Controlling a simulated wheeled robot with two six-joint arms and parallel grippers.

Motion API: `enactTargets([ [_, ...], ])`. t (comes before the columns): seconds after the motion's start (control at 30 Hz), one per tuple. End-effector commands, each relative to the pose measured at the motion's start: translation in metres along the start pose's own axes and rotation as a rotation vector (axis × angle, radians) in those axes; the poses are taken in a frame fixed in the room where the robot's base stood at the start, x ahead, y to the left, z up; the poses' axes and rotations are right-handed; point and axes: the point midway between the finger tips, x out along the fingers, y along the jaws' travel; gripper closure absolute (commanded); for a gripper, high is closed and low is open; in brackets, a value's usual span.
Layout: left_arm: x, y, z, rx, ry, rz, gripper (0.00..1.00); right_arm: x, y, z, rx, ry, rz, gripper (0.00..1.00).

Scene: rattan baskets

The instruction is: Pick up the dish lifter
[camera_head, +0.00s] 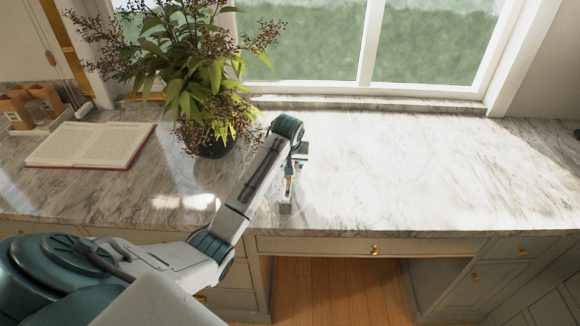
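My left arm reaches in from the lower left over the marble counter (410,190). My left gripper (287,200) hangs from the wrist, pointing down near the counter's front edge. It is small and seen mostly from behind, so I cannot tell whether its fingers are open or shut. A small orange-brown patch shows at the gripper, but I cannot tell what it is. I cannot make out a dish lifter anywhere on the counter. My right gripper is not in view.
A leafy potted plant (200,70) stands behind my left arm. An open book (92,144) lies at the left, beside a small rack with brown cups (36,102). The counter right of the gripper is bare. A window (370,45) is behind; drawers (350,247) are below.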

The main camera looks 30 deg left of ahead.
Motion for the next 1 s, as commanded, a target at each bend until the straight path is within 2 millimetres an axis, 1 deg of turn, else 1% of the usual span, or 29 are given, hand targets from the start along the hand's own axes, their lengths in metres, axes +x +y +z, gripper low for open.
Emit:
enactTargets([
  [0.03, 0.002, -0.002, -0.003, 0.000, -0.005, -0.002, 0.53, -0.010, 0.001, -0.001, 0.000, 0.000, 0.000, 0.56],
  [0.17, 0.018, -0.005, -0.008, -0.001, -0.004, -0.002, 0.53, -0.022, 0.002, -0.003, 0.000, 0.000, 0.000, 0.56],
  [0.2, 0.025, -0.004, -0.007, -0.001, -0.005, -0.001, 0.53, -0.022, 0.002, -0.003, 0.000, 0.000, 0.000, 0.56],
  [0.3, 0.035, -0.004, -0.006, -0.001, -0.003, -0.001, 0.53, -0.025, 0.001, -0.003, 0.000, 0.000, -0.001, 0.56],
  [0.4, 0.041, -0.004, -0.006, -0.001, -0.001, -0.001, 0.53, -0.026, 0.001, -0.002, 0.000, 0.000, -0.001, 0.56],
  [1.0, 0.045, -0.004, -0.004, 0.000, -0.001, -0.001, 0.53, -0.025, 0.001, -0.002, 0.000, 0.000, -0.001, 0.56],
])
